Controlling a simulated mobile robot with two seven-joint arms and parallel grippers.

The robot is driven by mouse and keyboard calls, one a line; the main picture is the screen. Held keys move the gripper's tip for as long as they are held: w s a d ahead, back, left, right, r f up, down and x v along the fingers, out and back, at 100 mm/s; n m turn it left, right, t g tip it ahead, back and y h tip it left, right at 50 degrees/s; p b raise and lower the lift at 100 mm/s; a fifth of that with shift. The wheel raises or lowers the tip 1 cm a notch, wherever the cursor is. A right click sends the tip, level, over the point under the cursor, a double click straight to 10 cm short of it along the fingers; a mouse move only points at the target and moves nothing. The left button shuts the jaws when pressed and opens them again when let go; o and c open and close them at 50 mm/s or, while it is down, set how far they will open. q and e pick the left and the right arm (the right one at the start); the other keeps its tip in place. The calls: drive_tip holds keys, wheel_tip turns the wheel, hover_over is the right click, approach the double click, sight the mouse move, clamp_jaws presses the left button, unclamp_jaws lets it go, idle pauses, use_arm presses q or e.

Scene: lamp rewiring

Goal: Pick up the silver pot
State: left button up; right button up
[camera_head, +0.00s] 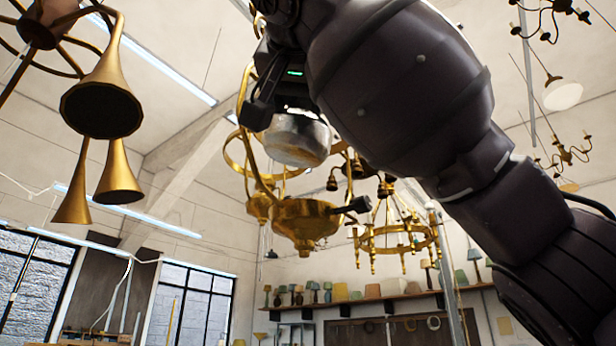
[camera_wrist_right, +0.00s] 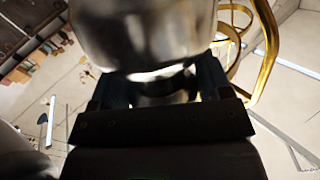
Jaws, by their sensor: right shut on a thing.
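The silver pot (camera_head: 297,138) is a shiny rounded metal vessel, held high in the air near the middle of the head view. In the right wrist view the pot (camera_wrist_right: 145,35) fills the upper middle, between the dark fingers of the right gripper (camera_wrist_right: 165,90). The fingers hide part of the pot's lower end. My left gripper is not in view.
A brass chandelier (camera_head: 305,222) hangs close behind and below the pot; its curved arms also show in the wrist view (camera_wrist_right: 265,45). Brass horn lamps (camera_head: 101,100) hang at upper left. A ring chandelier (camera_head: 395,238) hangs farther back. A shelf of lampshades (camera_head: 385,298) lines the far wall.

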sight(295, 101)
use_arm(q)
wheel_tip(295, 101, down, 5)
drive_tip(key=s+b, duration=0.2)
drive_tip(key=b, duration=0.1)
use_arm(e)
drive_tip(key=s+p, duration=0.1)
drive_tip(key=s+a+n+g+p, duration=0.1)
drive_tip(key=s, duration=0.1)
drive_tip(key=s+n+p, duration=0.1)
drive_tip(key=s, duration=0.1)
drive_tip(key=shift+s+a+g, duration=0.2)
drive_tip(key=shift+a+g, duration=0.1)
drive_tip(key=shift+g, duration=0.1)
drive_tip(key=shift+w, duration=0.25)
drive_tip(key=w+f+p, duration=0.1)
drive_tip(key=w+p, duration=0.1)
drive_tip(key=w, duration=0.4)
drive_tip(key=w+d+p, duration=0.1)
drive_tip(key=w+p, duration=0.1)
drive_tip(key=w, duration=0.4)
drive_tip(key=w+f+p, duration=0.1)
drive_tip(key=w+p, duration=0.1)
drive_tip(key=w, duration=0.4)
drive_tip(key=shift+w+d+f+p, duration=0.1)
drive_tip(key=shift+d+f+p, duration=0.05)
drive_tip(key=shift+f+p, duration=0.2)
drive_tip(key=shift+f, duration=0.55)
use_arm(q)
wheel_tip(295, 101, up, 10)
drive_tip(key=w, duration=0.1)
